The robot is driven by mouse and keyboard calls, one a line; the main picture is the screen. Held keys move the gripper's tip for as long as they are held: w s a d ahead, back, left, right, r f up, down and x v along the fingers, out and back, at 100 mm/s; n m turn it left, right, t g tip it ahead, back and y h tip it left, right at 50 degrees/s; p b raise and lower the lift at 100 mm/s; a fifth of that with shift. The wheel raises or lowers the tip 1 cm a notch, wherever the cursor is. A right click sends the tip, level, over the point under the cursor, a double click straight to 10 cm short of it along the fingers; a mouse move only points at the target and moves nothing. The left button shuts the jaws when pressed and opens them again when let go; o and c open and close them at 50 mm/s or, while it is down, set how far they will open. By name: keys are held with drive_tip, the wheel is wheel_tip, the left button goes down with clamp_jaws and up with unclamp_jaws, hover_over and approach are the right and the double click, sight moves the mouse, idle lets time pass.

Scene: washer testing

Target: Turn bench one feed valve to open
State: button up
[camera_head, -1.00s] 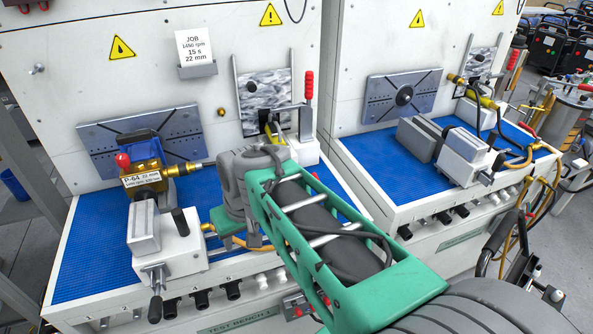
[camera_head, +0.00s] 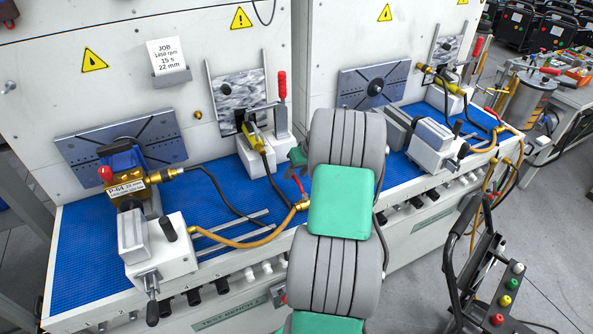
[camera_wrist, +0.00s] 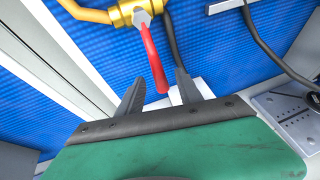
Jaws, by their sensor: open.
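The bench one feed valve is a brass body (camera_head: 303,205) with a red lever (camera_head: 298,184), at the right end of the orange hose on the left bench. In the wrist view the brass body (camera_wrist: 128,12) is at the top and the red lever (camera_wrist: 153,58) points down from it, roughly across the hose line. My gripper (camera_wrist: 160,78) is open, and the lever's free end appears between its two dark fingers. I cannot tell whether they touch it. In the head view my arm hides most of my gripper (camera_head: 298,165).
The left bench has a blue mat (camera_head: 85,250), a brass pump (camera_head: 125,190) with a P-64 tag, a white clamp block (camera_head: 170,250) and a red-handled gauge stand (camera_head: 282,115). A black hose (camera_head: 222,200) runs close to the valve. A second bench (camera_head: 430,200) stands at right.

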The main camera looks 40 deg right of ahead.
drive_tip(key=shift+f, duration=0.15)
clamp_jaws()
idle(0.4)
idle(1.0)
